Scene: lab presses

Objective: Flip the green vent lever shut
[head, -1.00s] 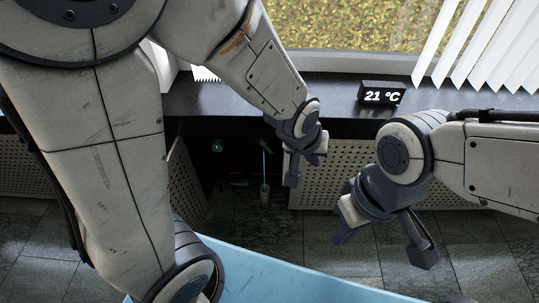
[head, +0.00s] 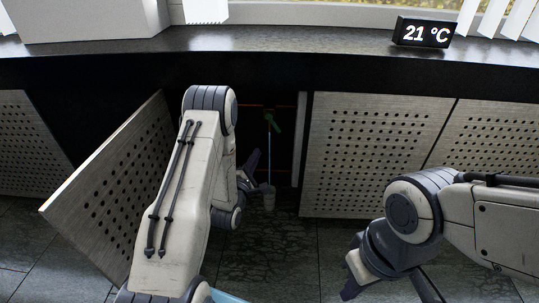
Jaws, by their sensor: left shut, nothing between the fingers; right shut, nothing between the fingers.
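A green lever (head: 272,121) shows inside the dark open cabinet below the counter, to the right of my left arm. A thin pale tube (head: 268,155) hangs from near the lever down towards a small grey cup (head: 268,196). My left gripper (head: 251,177) is shut and empty, below and left of the lever, beside the tube and above the cup. It appears apart from the lever. My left arm hides the left part of the cabinet's inside. My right gripper (head: 385,292) is shut and empty at the bottom edge, well away from the lever and partly cut off.
A perforated door (head: 105,185) stands open left of my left arm. Closed perforated panels (head: 375,150) lie right of the opening. The dark counter (head: 300,68) runs above and carries a 21 °C display (head: 423,32). The tiled floor (head: 310,250) looks clear.

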